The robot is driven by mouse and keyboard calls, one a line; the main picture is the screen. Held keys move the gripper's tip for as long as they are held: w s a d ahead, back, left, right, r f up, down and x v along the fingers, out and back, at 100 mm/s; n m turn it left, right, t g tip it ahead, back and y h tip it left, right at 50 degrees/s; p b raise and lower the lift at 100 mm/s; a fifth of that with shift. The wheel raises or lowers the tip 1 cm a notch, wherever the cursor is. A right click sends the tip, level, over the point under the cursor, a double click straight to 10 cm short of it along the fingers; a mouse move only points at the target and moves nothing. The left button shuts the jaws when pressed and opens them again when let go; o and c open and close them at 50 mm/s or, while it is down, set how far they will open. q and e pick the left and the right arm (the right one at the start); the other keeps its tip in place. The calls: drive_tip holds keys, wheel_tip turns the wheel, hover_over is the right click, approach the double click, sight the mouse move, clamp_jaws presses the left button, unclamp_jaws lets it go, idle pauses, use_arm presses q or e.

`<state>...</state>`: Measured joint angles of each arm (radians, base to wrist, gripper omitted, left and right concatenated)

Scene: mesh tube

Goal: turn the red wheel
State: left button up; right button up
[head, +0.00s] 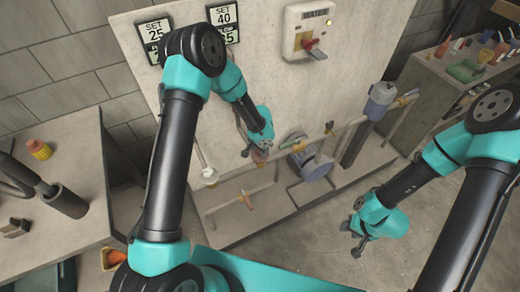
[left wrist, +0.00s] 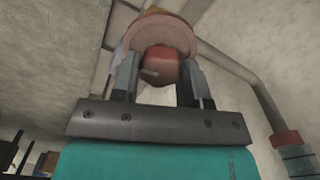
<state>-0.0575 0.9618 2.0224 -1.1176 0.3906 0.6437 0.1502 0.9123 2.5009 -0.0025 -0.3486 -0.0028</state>
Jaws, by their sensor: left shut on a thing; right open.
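The red wheel (head: 259,156) is on the pipework in front of the pale panel, mostly hidden by my left gripper (head: 252,148) in the head view. In the left wrist view, the fingers of my left gripper (left wrist: 158,78) are on both sides of the red wheel (left wrist: 160,34), with its dull red middle part between them. The left gripper is shut on it. My right gripper (head: 356,240) is open and empty, low over the floor at the right, away from the wheel.
A switch box (head: 308,30) is on the panel. Benches stand left (head: 60,140) and right (head: 425,85). Floor near my right gripper is clear.

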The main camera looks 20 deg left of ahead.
use_arm(q)
drive_tip(key=o, duration=0.9)
drive_tip(key=shift+o, duration=0.2)
wheel_tip(320, 180, up, 17)
drive_tip(key=shift+r, duration=0.2)
drive_tip(key=shift+f, duration=0.1)
idle(0.5)
